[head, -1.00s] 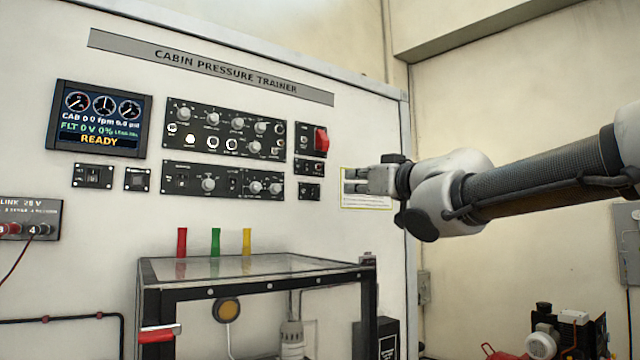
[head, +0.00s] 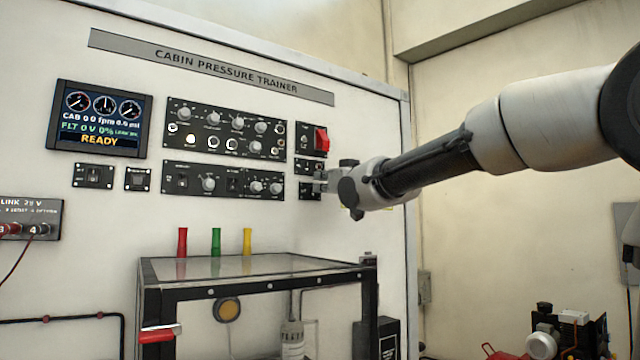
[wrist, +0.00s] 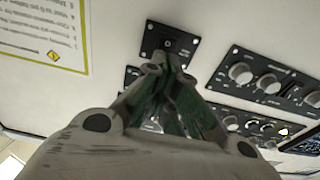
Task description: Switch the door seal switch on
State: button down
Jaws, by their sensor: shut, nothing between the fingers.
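My gripper (head: 318,182) is shut and empty, held in front of the small switch panels at the right end of the control groups. In the wrist view its fingertips (wrist: 166,62) lie close together just beside the lower small switch panel (wrist: 169,42), which has a dark switch in its middle. The same panel shows in the head view (head: 307,191), partly beside the fingers. Another small panel (head: 306,166) sits just above it and is partly hidden by the gripper in the wrist view. Labels are too small to read, so I cannot tell which is the door seal switch. Contact is unclear.
A red guarded switch (head: 321,140) sits above the small panels. Wider knob panels (head: 225,132) lie to their left. A glass-topped bench (head: 250,266) stands below. A yellow-bordered notice (wrist: 45,32) is near the gripper.

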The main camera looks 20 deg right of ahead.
jog(key=shift+w+a, duration=0.15)
jog(key=shift+w, duration=0.35)
jog(key=shift+r, duration=0.1)
jog(key=shift+w+a, duration=0.1)
jog(key=shift+w, duration=0.15)
jog(key=shift+r, duration=0.15)
